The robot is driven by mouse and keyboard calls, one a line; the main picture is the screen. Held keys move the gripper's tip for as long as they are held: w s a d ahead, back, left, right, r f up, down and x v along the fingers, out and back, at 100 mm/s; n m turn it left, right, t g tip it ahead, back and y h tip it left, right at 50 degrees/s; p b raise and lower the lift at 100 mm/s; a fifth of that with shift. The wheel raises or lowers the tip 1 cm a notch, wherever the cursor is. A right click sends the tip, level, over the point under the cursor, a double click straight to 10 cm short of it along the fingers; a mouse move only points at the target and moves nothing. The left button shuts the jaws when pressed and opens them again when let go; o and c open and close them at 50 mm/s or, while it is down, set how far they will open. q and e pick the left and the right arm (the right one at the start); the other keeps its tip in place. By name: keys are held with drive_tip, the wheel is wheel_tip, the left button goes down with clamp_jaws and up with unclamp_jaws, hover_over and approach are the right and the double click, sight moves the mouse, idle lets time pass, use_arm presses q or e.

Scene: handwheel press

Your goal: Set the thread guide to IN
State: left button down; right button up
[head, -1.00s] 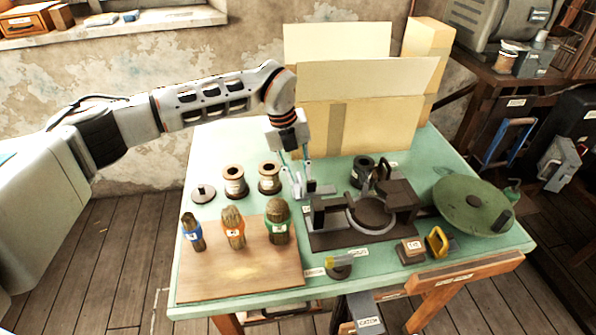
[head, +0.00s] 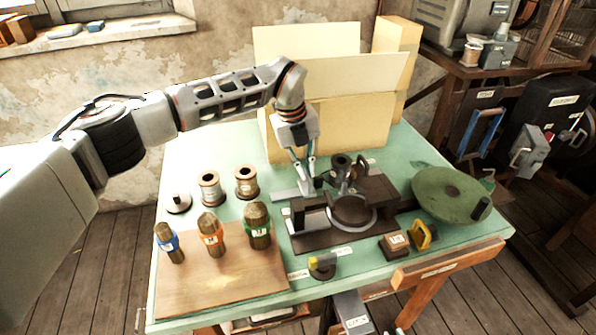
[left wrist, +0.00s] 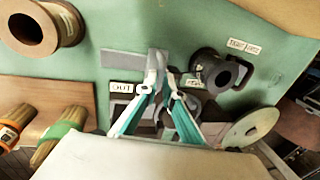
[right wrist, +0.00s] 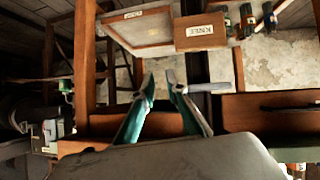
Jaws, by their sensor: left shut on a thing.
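The thread guide (left wrist: 125,58) is a grey flat slide with an upright tab, beside the dark press fixture (head: 375,188). In the head view the slide (head: 287,194) sticks out left of the fixture. My left gripper (head: 305,180) points down at the tab and is shut on it. In the left wrist view its fingertips (left wrist: 162,78) close around the tab. An OUT label (left wrist: 122,88) shows left of the fingers; another label (left wrist: 196,81), too small to read surely, is on the right. My right gripper (right wrist: 160,82) is open and empty, away from the bench top.
Cardboard boxes (head: 345,110) stand behind the gripper. A yellow-tipped knob (head: 322,264) lies at the front.

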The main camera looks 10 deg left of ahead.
use_arm(q)
drive_tip(key=shift+d+r, duration=0.15)
drive_tip(key=c, duration=2.2)
unclamp_jaws()
drive_tip(key=shift+o, duration=0.2)
drive_tip(key=shift+w+d, duration=0.1)
drive_tip(key=shift+d, duration=0.05)
wheel_tip(320, 180, up, 12)
drive_tip(key=s+a, duration=0.1)
drive_tip(key=a, duration=0.1)
drive_tip(key=shift+a+f, duration=0.15)
drive_tip(key=shift+f, duration=0.05)
